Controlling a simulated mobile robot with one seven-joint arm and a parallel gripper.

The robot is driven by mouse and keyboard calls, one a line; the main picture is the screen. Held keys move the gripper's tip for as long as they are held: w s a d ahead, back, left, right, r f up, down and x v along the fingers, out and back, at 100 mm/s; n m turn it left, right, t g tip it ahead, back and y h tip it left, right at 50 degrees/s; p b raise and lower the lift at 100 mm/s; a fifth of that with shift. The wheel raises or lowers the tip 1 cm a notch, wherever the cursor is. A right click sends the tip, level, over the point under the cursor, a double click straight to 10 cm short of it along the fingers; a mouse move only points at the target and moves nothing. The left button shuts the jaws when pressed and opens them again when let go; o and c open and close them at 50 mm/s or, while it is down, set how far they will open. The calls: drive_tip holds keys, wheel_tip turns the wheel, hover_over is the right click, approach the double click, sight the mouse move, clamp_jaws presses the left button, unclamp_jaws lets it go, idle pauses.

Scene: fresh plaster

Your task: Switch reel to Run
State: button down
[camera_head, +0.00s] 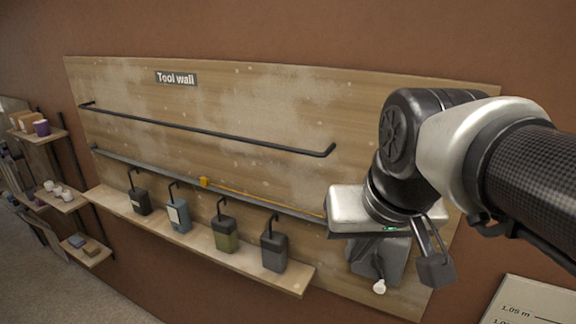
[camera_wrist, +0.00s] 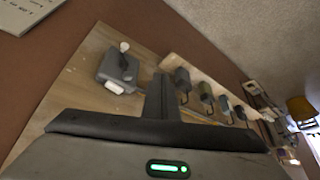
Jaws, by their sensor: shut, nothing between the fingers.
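The reel looks to be a grey box (camera_head: 368,262) low on the right of the wooden tool wall, partly hidden behind my arm. A white-knobbed lever (camera_head: 379,287) sticks out at its lower end. In the wrist view, the reel (camera_wrist: 118,68) shows left of my fingers, with the white knob (camera_wrist: 124,46) on its far side and a pale piece (camera_wrist: 114,87) on its near side. My gripper (camera_head: 437,270) is shut and empty, in front of and right of the reel in the head view. Its fingers (camera_wrist: 160,84) appear apart from the reel. I cannot read any switch marking.
A ledge (camera_head: 205,243) carries several hooked containers (camera_head: 226,235) left of the reel. Two dark rails (camera_head: 215,133) cross the board above, with a yellow tag (camera_head: 204,182) and orange line on the lower one. A marked panel (camera_head: 525,308) stands at lower right.

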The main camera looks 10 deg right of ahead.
drive_tip(key=w+d+r+m+g, duration=0.1)
drive_tip(key=w+d+r+m, duration=0.2)
drive_tip(key=w+d, duration=0.2)
drive_tip(key=w+d+r+m+g+h+b, duration=0.1)
drive_tip(key=w+d+r+m, duration=0.1)
drive_tip(key=w+d+r, duration=0.2)
drive_tip(key=w+d, duration=0.2)
drive_tip(key=w, duration=0.1)
drive_tip(key=shift+d+r+m+b, duration=0.25)
drive_tip(key=shift+m+b, duration=0.05)
drive_tip(key=shift+m, duration=0.1)
drive_tip(key=shift+w, duration=0.1)
drive_tip(key=x, duration=0.8)
drive_tip(key=a+x, duration=0.1)
drive_tip(key=x, duration=0.4)
drive_tip(key=shift+s+f, duration=0.1)
drive_tip(key=shift+s, duration=0.15)
drive_tip(key=shift+w+f, duration=0.1)
drive_tip(key=shift+f, duration=0.35)
